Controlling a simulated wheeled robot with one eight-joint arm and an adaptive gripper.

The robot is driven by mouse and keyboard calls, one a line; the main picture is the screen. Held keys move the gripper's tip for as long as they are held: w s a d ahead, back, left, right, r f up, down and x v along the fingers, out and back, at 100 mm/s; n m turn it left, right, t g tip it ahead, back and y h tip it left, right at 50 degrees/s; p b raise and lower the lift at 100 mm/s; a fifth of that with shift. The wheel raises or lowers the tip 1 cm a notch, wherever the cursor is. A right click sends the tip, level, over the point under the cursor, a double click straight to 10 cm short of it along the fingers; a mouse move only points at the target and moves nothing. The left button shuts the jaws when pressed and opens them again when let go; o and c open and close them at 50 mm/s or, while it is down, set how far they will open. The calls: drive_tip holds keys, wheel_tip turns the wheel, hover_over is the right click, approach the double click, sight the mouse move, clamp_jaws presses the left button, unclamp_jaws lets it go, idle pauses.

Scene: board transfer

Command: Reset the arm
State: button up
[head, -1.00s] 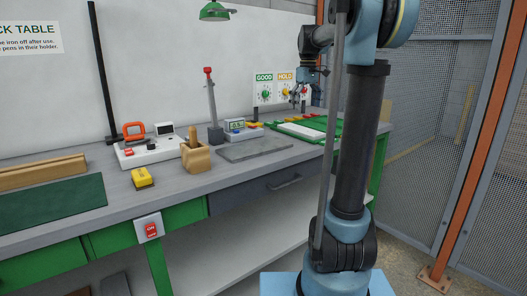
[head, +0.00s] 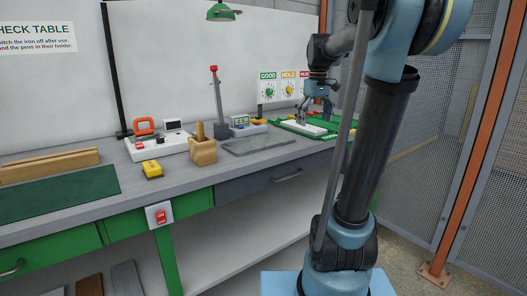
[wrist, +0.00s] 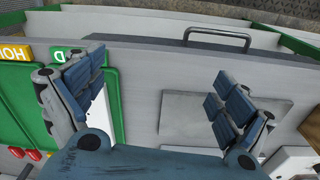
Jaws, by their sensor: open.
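My gripper (head: 317,108) hangs above the right part of the bench in the head view, below my bent arm. In the wrist view my gripper (wrist: 155,88) has its two blue padded fingers wide apart, with nothing between them but the bench top below. The green trays (wrist: 122,125) lie to the left in the wrist view, beside the GOOD and HOLD labels. A flat grey plate (head: 258,144) lies on the bench to the left of the gripper; it also shows in the wrist view (wrist: 185,115), partly hidden by a finger.
The grey bench (head: 130,186) carries a wooden pen holder (head: 202,150), a yellow block (head: 152,169), a lever stand (head: 219,105) and a soldering station (head: 158,146). A green lamp (head: 221,12) hangs above. A mesh fence (head: 480,120) stands at the right.

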drive_tip(key=s+f+m+t, duration=0.1)
drive_tip(key=s+f+m, duration=0.4)
drive_tip(key=s+f, duration=2)
drive_tip(key=shift+s+t, duration=0.3)
drive_tip(key=shift+f, duration=0.1)
